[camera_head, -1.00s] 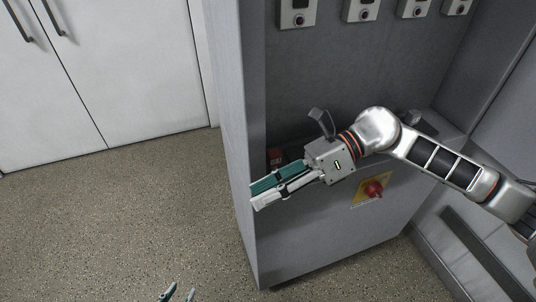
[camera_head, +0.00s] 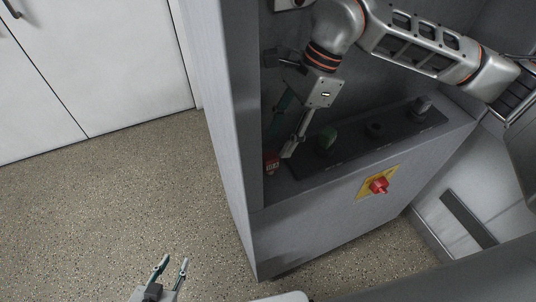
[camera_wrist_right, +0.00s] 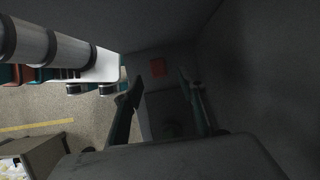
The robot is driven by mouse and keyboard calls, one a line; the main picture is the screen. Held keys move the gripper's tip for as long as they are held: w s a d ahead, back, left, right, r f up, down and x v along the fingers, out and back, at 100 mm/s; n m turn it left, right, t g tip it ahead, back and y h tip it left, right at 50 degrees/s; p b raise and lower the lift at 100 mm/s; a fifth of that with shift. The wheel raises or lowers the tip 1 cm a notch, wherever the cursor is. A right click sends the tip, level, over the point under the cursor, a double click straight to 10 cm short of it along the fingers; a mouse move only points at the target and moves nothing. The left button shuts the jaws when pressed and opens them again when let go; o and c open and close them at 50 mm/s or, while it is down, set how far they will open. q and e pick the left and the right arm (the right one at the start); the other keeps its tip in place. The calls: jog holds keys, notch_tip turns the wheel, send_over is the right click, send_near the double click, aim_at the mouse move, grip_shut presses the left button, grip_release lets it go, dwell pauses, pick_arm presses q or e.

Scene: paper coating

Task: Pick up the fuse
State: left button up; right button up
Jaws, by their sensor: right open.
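The fuse appears to be the small red block (camera_head: 271,163) on the cabinet ledge, at the left end of the dark control strip. In the right wrist view the red block (camera_wrist_right: 157,67) shows beyond and between the fingertips, apart from both. My right gripper (camera_head: 278,146) points down into the cabinet recess just above the red block, open and empty. Its two fingers also show spread in the right wrist view (camera_wrist_right: 157,80). My left gripper (camera_head: 174,260) is open and empty over the floor at the bottom of the head view.
The control strip (camera_head: 350,140) carries a green button (camera_head: 327,138) and dark knobs right of the gripper. A red emergency knob (camera_head: 379,186) on a yellow plate sticks out of the cabinet front. The cabinet's left wall (camera_head: 222,120) stands close beside the gripper.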

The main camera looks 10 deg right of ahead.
aim_at(271, 155)
jog(key=shift+s+a+f, duration=0.2)
jog(key=shift+f, duration=0.2)
jog(key=shift+s+a+f, duration=0.15)
jog(key=shift+a+f, duration=0.05)
jog(key=shift+f, duration=0.2)
jog(key=shift+x, duration=2.3)
jog(key=shift+w+a+r, duration=0.1)
grip_shut()
